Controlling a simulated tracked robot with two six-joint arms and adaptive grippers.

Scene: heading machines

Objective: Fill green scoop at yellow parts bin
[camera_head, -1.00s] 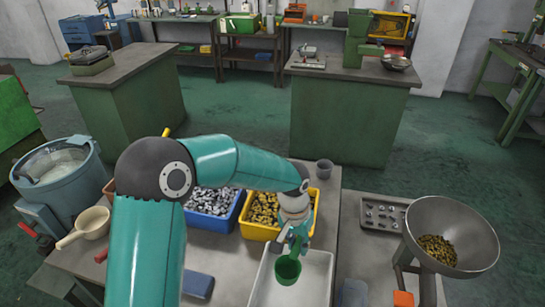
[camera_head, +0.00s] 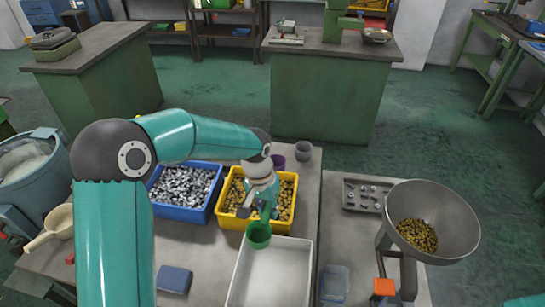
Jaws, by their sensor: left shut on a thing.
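The yellow parts bin (camera_head: 229,222) stands on the workbench, filled with brass-coloured parts (camera_head: 284,190). My left gripper (camera_head: 264,207) is above the bin's front part and shut on the green scoop, its fingers partly hidden by the wrist. The green scoop (camera_head: 258,235) hangs from it, its cup over the bin's front edge and the back edge of the white tray (camera_head: 240,273). I see no parts in the cup. My right gripper is not in view.
A blue bin (camera_head: 196,214) of silvery parts stands left of the yellow bin. Purple (camera_head: 278,161) and grey (camera_head: 303,151) cups stand behind. On the right are a grey parts tray (camera_head: 350,196) and a hopper (camera_head: 456,225) holding brass parts. The white tray looks empty.

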